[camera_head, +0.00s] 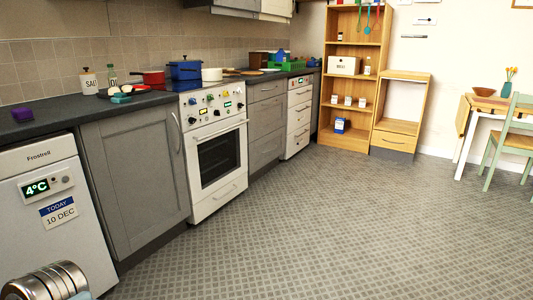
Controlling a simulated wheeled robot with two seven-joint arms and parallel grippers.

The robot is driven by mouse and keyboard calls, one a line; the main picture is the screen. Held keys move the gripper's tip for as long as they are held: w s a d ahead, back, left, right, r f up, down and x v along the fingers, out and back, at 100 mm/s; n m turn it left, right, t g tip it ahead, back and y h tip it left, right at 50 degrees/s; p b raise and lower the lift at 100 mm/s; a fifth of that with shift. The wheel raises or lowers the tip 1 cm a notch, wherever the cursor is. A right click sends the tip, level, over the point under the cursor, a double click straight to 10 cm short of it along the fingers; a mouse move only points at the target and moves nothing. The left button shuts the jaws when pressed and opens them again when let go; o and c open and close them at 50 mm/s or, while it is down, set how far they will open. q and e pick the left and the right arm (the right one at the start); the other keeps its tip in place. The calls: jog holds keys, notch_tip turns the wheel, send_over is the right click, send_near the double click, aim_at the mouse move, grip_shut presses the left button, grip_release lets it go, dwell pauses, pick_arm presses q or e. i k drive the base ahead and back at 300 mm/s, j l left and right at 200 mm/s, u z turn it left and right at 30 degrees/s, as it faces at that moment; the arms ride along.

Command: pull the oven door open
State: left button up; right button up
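The white oven (217,150) stands in the row of grey units along the left wall. Its oven door (200,189), with a dark window (219,157), looks shut, flush with the front. A second handle (226,192) sits low on the front.
A grey cupboard (135,178) and a white fridge (55,215) stand left of the oven. Grey drawers (265,125) stand to its right. The patterned floor (320,230) before the oven is clear. A table (488,103) and green chair (513,140) stand far right.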

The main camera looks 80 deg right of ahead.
aim_at(190, 139)
jog(key=z, duration=2.4)
jog(key=i+z, duration=0.1)
jog(key=i+l, duration=0.45)
jog(key=i, duration=0.15)
jog(key=i+l, duration=0.45)
jog(key=i, duration=0.2)
jog(key=i+l, duration=0.45)
jog(key=i, duration=0.15)
